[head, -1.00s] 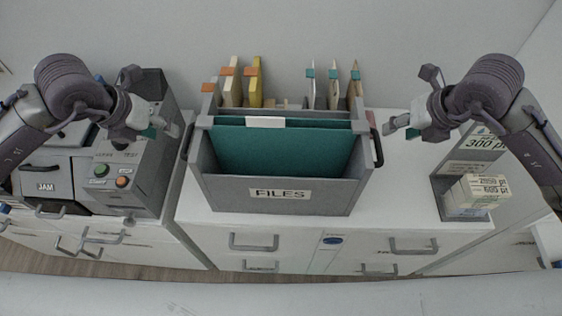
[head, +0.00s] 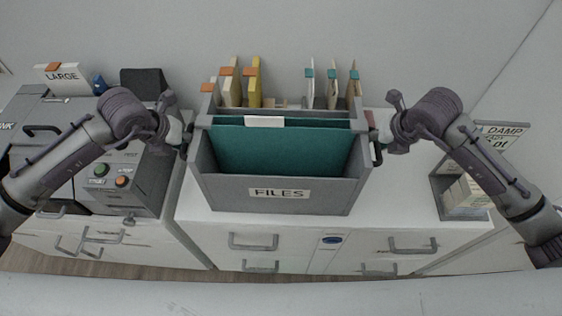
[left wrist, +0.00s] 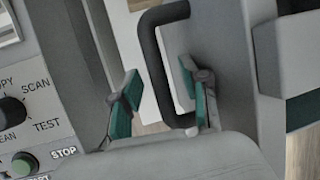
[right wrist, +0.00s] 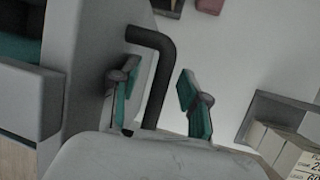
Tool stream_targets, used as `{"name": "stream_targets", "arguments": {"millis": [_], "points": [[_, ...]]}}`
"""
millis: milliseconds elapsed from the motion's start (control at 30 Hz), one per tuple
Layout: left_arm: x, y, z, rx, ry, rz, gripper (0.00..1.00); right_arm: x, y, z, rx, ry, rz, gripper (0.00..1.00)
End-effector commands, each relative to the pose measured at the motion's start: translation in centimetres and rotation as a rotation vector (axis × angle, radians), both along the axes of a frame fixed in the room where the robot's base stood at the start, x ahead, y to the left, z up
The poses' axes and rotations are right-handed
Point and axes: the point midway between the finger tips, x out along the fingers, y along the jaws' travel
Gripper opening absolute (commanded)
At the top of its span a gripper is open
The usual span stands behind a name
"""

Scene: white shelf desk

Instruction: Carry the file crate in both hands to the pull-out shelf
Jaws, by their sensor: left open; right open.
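The grey file crate (head: 279,194) with a FILES label stands on the white desk top, with a teal folder (head: 280,150) inside. Its side handles are dark bars. My left gripper (head: 184,139) is at the crate's left side; in the left wrist view its open fingers (left wrist: 160,103) have the left handle (left wrist: 152,60) between them. My right gripper (head: 377,138) is at the right side; in the right wrist view its open fingers (right wrist: 158,104) have the right handle (right wrist: 160,75) between them. Neither gripper is closed on a handle. I cannot identify the pull-out shelf.
A grey machine (head: 140,185) with green and orange buttons stands close left of the crate. A grey tray (head: 445,200) with small boxes (head: 464,195) is at the right. Files with coloured tabs (head: 254,82) stand behind the teal folder. White drawers (head: 260,245) are below.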

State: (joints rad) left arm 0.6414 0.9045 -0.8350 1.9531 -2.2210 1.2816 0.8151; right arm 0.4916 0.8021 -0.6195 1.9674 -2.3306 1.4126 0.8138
Motion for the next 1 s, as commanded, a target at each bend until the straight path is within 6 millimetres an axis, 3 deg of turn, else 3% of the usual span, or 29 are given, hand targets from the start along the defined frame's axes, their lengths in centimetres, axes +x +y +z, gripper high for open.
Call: {"name": "stream_targets", "arguments": {"millis": [33,300,1000], "points": [[-0.01,0.00,0.01,0.000,0.000,0.000,0.44,0.00,-0.01,0.01,0.000,0.000,0.000,0.44],[-0.02,0.02,0.03,0.000,0.000,0.001,0.00,0.00,-0.03,0.04,0.000,0.000,-0.001,0.00],[0.11,0.05,0.71,-0.001,-0.005,0.002,0.00,0.13,-0.07,0.74,0.000,-0.006,-0.002,0.00]]}}
